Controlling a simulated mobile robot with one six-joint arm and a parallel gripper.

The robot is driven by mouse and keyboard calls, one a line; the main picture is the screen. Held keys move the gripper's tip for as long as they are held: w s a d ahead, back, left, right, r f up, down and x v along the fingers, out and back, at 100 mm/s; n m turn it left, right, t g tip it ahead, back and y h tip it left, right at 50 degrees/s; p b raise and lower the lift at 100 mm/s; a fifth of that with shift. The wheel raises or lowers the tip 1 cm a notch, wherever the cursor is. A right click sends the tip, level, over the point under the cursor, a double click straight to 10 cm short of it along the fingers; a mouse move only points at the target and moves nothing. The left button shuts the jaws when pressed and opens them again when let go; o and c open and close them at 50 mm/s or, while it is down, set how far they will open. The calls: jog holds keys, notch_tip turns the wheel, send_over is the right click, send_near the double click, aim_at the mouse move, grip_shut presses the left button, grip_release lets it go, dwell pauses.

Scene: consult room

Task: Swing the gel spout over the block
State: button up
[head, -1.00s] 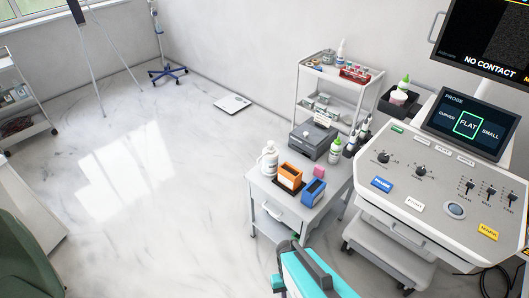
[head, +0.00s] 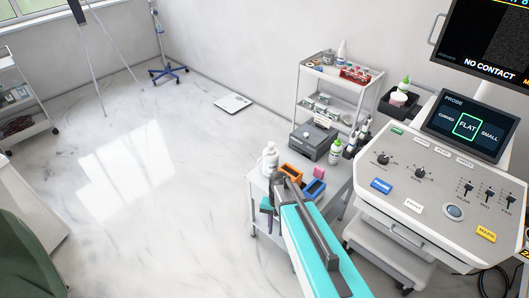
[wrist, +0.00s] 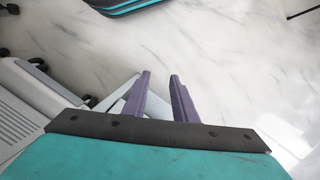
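A white bottle (head: 270,158) with a pump-like top stands at the back left of the small white cart (head: 259,186). It may carry the gel spout, but the spout's direction is too small to tell. A small pink block (head: 319,172) sits to its right, behind a blue box (head: 315,188). An orange box (head: 291,171) lies between, partly hidden by my arm. My gripper (wrist: 160,78) is open with nothing between its purple fingers. In the wrist view it points at bare floor, with neither bottle nor block in sight.
A green-capped bottle (head: 335,152), dark bottles and a grey device (head: 313,140) stand at the cart's back. The ultrasound console (head: 440,190) is close on the right. A shelf trolley (head: 333,95) stands behind.

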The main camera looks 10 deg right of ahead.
jog(key=w+d+r+m+t+p, duration=0.1)
jog(key=w+r+m+t, duration=0.3)
jog(key=w+r, duration=2.2)
notch_tip(320, 180, up, 4)
jog(key=shift+w+d+f+m+p, duration=0.3)
jog(key=shift+d+m, duration=0.3)
jog(key=shift+m, duration=0.3)
notch_tip(320, 180, down, 14)
jog(key=w+a+p, duration=0.1)
jog(key=w+p, duration=0.1)
jog(key=p, duration=0.2)
jog(key=shift+a+r, duration=0.25)
jog(key=shift+a, duration=0.05)
jog(key=shift+w, duration=0.1)
grip_shut()
jog(key=shift+r+y, duration=0.1)
jog(key=shift+y, duration=0.2)
